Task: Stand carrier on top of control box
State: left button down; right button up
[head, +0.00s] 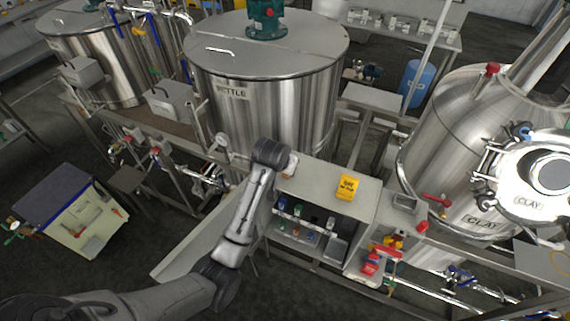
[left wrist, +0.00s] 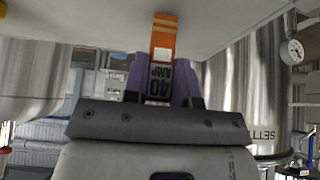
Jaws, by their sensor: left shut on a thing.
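The carrier (left wrist: 163,45) is a narrow orange block with a white patch and a "40 AMP" label, which reads upside down in the left wrist view. My left gripper (left wrist: 158,75) is shut on it, with a finger on each side. In the head view my left gripper (head: 289,167) is at the back left corner of the control box (head: 318,188), mostly hidden by my wrist. The box is a pale cabinet with a flat top and an open front. In the left wrist view the carrier's orange end reaches over a pale flat surface; I cannot tell whether they touch.
A yellow block (head: 348,187) with black lettering stands on the box top, right of my gripper. Several small coloured parts sit inside the open front. A large steel tank (head: 265,100) rises behind. Red valve parts (head: 372,262) are at the box's right.

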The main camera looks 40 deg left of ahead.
pick_arm(q)
jog(key=shift+f, duration=0.2)
jog(key=c, duration=0.9)
grip_release()
